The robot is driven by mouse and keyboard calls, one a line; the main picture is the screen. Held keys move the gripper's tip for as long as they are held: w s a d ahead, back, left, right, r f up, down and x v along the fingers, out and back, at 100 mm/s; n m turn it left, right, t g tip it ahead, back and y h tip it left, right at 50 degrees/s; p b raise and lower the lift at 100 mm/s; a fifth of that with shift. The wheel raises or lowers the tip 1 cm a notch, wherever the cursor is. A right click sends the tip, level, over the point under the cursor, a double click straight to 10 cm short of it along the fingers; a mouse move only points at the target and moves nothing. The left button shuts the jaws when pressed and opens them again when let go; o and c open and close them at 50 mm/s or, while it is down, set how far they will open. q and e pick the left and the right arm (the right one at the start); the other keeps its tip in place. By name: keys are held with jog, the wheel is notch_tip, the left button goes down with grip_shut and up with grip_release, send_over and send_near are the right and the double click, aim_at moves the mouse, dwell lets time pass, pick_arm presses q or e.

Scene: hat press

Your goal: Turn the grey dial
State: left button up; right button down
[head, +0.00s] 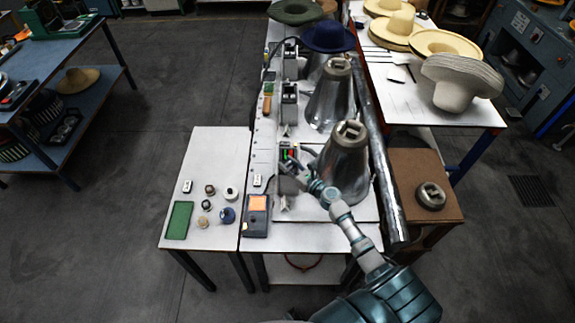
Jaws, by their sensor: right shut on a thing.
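A small control box (284,153) with green and red buttons stands on the white bench beside the nearest metal cone. My right arm reaches in from the lower right. My right gripper (291,168) is at the front of this box and is shut on what I take to be the grey dial. The dial itself is hidden behind the fingers, so I cannot see which way it points. My left gripper is not in view.
The metal cone (343,165) stands close to the right of my gripper. An orange-screened device (257,203) lies in front on the bench (312,238). A side table (218,153) holds small jars and a green pad (179,221). A long metal pipe (381,165) runs along the right.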

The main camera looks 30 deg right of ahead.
jog(key=shift+s+f, duration=0.1)
jog(key=shift+f, duration=0.1)
jog(key=c, duration=0.8)
grip_release()
jog(key=shift+o, duration=0.2)
jog(key=shift+s+d+r, duration=0.1)
jog(key=shift+d+r, duration=0.05)
jog(key=shift+r, duration=0.05)
jog(key=v, duration=1.2)
jog(key=shift+f, duration=0.15)
